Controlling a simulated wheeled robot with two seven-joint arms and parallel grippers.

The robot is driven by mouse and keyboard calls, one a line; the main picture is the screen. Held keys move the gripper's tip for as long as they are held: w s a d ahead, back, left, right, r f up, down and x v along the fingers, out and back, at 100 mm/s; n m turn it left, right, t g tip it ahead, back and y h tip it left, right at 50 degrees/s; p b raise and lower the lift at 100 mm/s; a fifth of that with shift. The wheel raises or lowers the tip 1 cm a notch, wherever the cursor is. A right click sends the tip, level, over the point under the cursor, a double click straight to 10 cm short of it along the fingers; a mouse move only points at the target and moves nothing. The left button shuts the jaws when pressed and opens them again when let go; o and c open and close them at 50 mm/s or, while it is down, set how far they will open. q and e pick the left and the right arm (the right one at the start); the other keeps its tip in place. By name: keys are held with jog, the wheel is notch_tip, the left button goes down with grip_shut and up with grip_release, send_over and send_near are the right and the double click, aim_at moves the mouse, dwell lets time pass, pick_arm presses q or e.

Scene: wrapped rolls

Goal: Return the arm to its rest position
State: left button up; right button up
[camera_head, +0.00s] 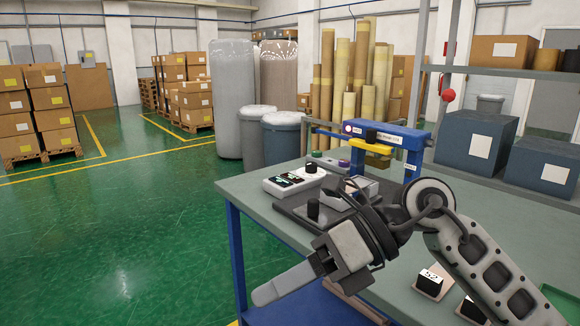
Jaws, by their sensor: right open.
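My right arm (483,267) comes in from the lower right and reaches across the front of the green-topped table (254,188). Its gripper (285,284) points to the lower left, past the table's front edge and over the green floor. One long light grey finger shows clearly; the other is hard to make out. The gripper is open and I see nothing held in it. The wrist hides part of the dark plate and the devices on the table behind it. My left gripper is not in view.
A blue press-like frame (412,142) and a white device with displays (292,181) stand on the table. Small labelled blocks (431,280) lie beside the forearm. Dark blue boxes (475,140) sit on the right. The floor (110,240) at left is clear.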

jog(key=w+d+f+m+t+y, duration=0.1)
jog(key=w+d+f+m+t, duration=0.2)
jog(key=m+t, duration=1.05)
jog(key=w+d+f+m+t, duration=0.1)
jog(key=d+f+m+t, duration=0.5)
jog(key=m, duration=1.3)
notch_tip(320, 180, down, 8)
jog(key=s+d+m+h, duration=0.2)
jog(key=d+m+h, duration=0.1)
jog(key=m+h, duration=0.45)
jog(key=s+d+f+m+g+h, duration=0.2)
jog(key=s+f+m+g, duration=0.3)
jog(key=s+f, duration=0.6)
notch_tip(320, 180, down, 3)
jog(key=shift+d+r+g+p, duration=0.1)
jog(key=shift+d+g+p, duration=0.2)
jog(key=shift+g, duration=0.35)
